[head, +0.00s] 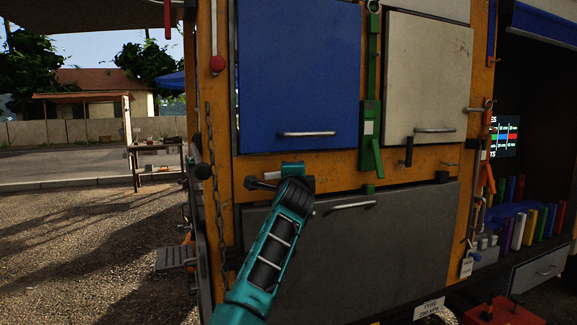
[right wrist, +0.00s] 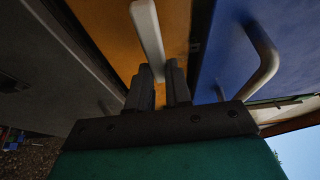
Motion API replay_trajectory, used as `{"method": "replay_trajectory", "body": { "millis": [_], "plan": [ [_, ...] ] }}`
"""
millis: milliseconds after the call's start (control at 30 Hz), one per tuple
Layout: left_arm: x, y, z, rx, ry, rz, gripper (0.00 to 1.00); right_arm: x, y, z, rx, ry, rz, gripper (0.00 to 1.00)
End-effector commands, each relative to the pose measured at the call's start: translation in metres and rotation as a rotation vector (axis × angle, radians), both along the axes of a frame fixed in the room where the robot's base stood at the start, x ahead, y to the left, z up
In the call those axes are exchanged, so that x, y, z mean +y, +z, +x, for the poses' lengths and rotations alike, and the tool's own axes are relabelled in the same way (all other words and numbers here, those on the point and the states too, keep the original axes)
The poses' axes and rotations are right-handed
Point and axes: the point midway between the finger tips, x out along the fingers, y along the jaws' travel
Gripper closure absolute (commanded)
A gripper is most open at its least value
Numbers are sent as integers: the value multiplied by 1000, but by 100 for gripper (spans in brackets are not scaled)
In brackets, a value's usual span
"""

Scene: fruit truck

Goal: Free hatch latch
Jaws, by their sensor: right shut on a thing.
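My right arm rises from the bottom of the head view, with its gripper (head: 284,178) at the orange strip between the blue upper hatch (head: 298,75) and the dark grey lower hatch (head: 390,232). In the right wrist view, my right gripper (right wrist: 160,72) is shut on a pale grey latch lever (right wrist: 147,32) standing against the orange strip. The lever's held end is hidden between the fingers. In the head view, the gripper mostly hides the latch; a dark lever-like piece (head: 262,184) shows to its left. My left gripper is not in view.
A green latch bar (head: 370,135) hangs between the blue hatch and a pale grey hatch (head: 428,80). A chain (head: 208,150) hangs left of the hatches. The blue hatch's curved handle (right wrist: 262,65) is close to the fingers. Books (head: 530,226) and a red box (head: 503,311) are at right.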

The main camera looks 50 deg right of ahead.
Motion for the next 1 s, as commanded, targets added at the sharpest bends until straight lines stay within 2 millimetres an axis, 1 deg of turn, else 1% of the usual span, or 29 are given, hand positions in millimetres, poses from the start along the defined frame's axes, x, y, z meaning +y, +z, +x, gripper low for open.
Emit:
{"method": "replay_trajectory", "body": {
  "millis": [33, 133, 633, 667, 900, 933, 1000],
  "plan": [
    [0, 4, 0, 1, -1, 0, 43, -2, 0, 0, -5, 0, 14, 100],
    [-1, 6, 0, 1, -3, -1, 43, -5, -2, 0, -16, -1, 34, 100],
    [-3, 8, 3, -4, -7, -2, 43, -7, -4, 0, -28, 0, 52, 100],
    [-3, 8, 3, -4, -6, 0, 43, -7, -4, 0, -28, 0, 52, 80],
    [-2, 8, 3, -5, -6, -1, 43, -7, -4, 0, -27, 0, 50, 57],
    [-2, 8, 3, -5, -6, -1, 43, -7, -4, 0, -27, 0, 50, 55],
    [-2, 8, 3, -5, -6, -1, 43, -7, -4, 0, -27, -1, 48, 55]
  ]
}}
